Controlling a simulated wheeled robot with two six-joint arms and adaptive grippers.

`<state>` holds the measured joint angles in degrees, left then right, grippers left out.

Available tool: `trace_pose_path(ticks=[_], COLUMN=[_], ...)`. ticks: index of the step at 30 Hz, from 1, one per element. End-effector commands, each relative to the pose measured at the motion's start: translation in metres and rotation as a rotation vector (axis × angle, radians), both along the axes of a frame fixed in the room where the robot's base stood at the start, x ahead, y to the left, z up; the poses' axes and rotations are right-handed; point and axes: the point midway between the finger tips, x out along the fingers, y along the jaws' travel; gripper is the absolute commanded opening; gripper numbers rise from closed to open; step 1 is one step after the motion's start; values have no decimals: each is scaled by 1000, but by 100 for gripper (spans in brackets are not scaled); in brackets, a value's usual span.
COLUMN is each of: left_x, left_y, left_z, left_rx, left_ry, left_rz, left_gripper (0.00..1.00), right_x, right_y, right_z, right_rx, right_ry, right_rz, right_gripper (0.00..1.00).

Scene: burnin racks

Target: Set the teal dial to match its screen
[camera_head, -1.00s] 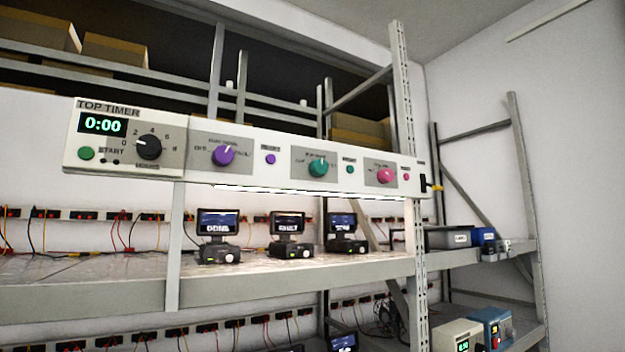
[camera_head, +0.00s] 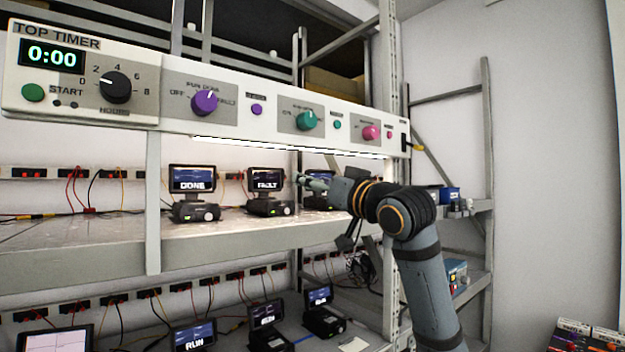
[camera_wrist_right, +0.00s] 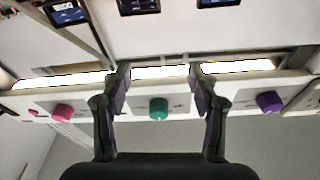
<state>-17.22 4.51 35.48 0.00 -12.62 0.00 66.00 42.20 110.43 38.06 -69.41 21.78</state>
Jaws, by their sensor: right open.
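The teal dial (camera_head: 306,119) is on the long white panel, between the purple and pink dials. Its white mark points roughly up; its labels are too small to read. In the right wrist view, which is upside down, the teal dial (camera_wrist_right: 158,108) shows between my open fingers, with nothing gripped. In the head view my right gripper (camera_head: 306,181) is below the panel, in front of the shelf screens. One screen reads DONE (camera_head: 192,178) and the middle one reads FAULT (camera_head: 267,180). My arm largely hides the third screen. My left gripper is not in view.
The panel also holds a purple dial (camera_head: 205,102), a pink dial (camera_head: 371,132), small coloured buttons and the top timer (camera_head: 52,56) reading 0:00. A rack post (camera_head: 389,60) stands at the panel's right end. More screens stand on the lower shelf.

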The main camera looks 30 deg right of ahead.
Motion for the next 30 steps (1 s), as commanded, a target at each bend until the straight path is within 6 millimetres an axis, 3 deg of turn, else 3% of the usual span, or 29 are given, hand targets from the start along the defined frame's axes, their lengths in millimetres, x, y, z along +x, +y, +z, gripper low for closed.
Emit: trace_pose_path(ticks=[1,3,6,10,14,24,30], left_x=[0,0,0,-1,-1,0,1], left_y=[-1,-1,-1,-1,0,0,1], left_z=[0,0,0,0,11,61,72], left_rx=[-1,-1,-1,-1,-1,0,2], left_ry=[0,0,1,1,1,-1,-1], left_rz=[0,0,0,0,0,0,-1], left_gripper=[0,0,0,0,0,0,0], right_x=[-21,-43,-61,-64,-53,11,31], right_y=[-9,-17,-22,-23,-23,-19,-19], right_z=[35,66,88,93,100,128,132], right_rx=[18,41,58,62,64,62,60], right_ry=[-63,-123,-168,-177,-174,-173,-174], right_rz=[-1,7,16,18,19,19,16], right_gripper=[60,60,60,60,60,60,60])
